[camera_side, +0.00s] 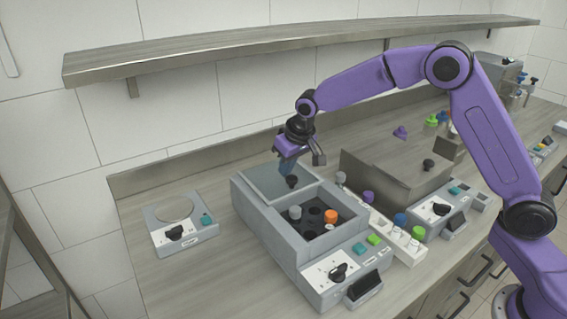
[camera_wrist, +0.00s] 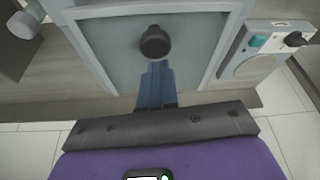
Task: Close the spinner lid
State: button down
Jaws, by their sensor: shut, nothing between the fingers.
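The spinner is a grey box (camera_side: 240,198) in the middle of the side view. Its flat grey lid (camera_side: 262,182) lies over the back part, and a black knob (camera_side: 292,182) stands on it. The front part is open and shows a dark holder (camera_side: 312,222) with capped vials, one orange (camera_side: 331,216) and one grey. My gripper (camera_side: 288,172) points down at the lid, with its fingertips close to the knob. In the wrist view the blue fingers (camera_wrist: 157,68) are together and empty, just beside the knob (camera_wrist: 155,42). I cannot tell whether they touch it.
A small scale-like device (camera_side: 182,228) stands left of the spinner. A control panel (camera_side: 342,276) is at its front. A white rack (camera_side: 405,250) with coloured vials and a second grey box (camera_side: 385,190) with a black knob stand to the right. A shelf (camera_side: 250,48) hangs above.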

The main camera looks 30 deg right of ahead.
jog(key=shift+s, duration=0.1)
jog(key=s, duration=1.5)
jog(key=shift+s, duration=0.35)
